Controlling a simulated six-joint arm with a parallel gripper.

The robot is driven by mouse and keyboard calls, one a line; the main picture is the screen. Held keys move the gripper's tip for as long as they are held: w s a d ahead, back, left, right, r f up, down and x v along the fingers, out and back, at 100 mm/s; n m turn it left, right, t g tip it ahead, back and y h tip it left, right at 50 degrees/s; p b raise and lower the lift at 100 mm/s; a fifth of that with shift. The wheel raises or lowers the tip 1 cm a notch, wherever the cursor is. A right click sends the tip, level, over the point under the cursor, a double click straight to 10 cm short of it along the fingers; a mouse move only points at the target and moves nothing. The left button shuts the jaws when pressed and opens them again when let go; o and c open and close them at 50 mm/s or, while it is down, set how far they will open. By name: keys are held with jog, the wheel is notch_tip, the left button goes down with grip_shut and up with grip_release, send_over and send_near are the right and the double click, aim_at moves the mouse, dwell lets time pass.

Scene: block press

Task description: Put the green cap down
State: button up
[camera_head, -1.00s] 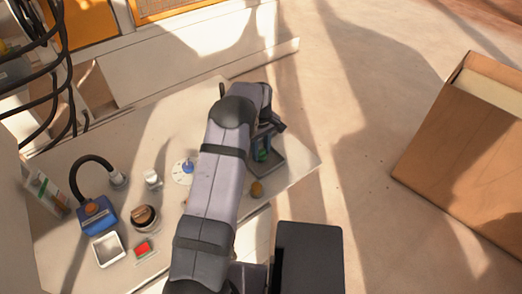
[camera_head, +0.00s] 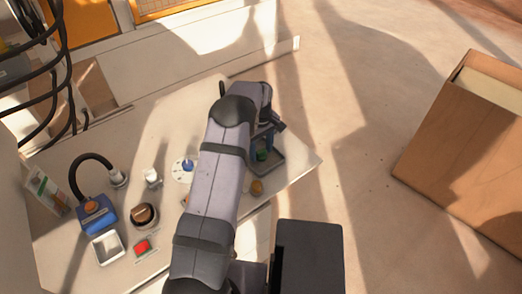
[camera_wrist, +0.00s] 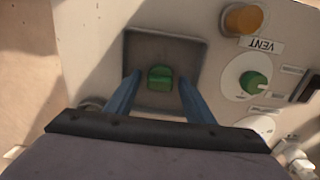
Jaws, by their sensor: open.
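The green cap (camera_wrist: 160,77) sits in the square dark grey tray (camera_wrist: 188,52) in the wrist view. My gripper (camera_wrist: 159,84) is open, with its blue fingers on either side of the cap and gaps showing between fingers and cap. In the head view the green cap (camera_head: 262,154) shows in the grey tray (camera_head: 279,166) near the table's right corner, with my gripper (camera_head: 263,142) over it. My arm hides part of the tray there.
An orange knob (camera_wrist: 243,19) beside a VENT label and a dial with a green knob (camera_wrist: 252,82) stand right of the tray in the wrist view. A blue device (camera_head: 96,215), a white tray (camera_head: 108,247) and a red button (camera_head: 141,246) are at the table's left.

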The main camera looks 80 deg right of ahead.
aim_at(261, 150)
notch_tip(261, 150, up, 13)
jog(key=b, duration=0.1)
jog(key=shift+f+b, duration=0.15)
jog(key=shift+b, duration=0.2)
jog(key=w+a+r+n, duration=0.1)
jog(key=w+a, duration=0.2)
jog(key=w, duration=0.6)
jog(key=w+a+n, duration=0.1)
jog(key=w+a, duration=0.3)
jog(key=w, duration=0.4)
jog(key=w+a+n, duration=0.2)
jog(key=w+a, duration=1.1)
jog(key=a, duration=0.2)
jog(key=w+a+n, duration=0.2)
jog(key=w+a, duration=0.1)
jog(key=a, duration=0.9)
jog(key=s+a+f+n, duration=0.1)
jog(key=s+a, duration=0.3)
jog(key=a, duration=0.6)
jog(key=s+a+f+n, duration=0.2)
jog(key=s+a, duration=0.2)
jog(key=a, duration=0.6)
jog(key=shift+a, duration=0.1)
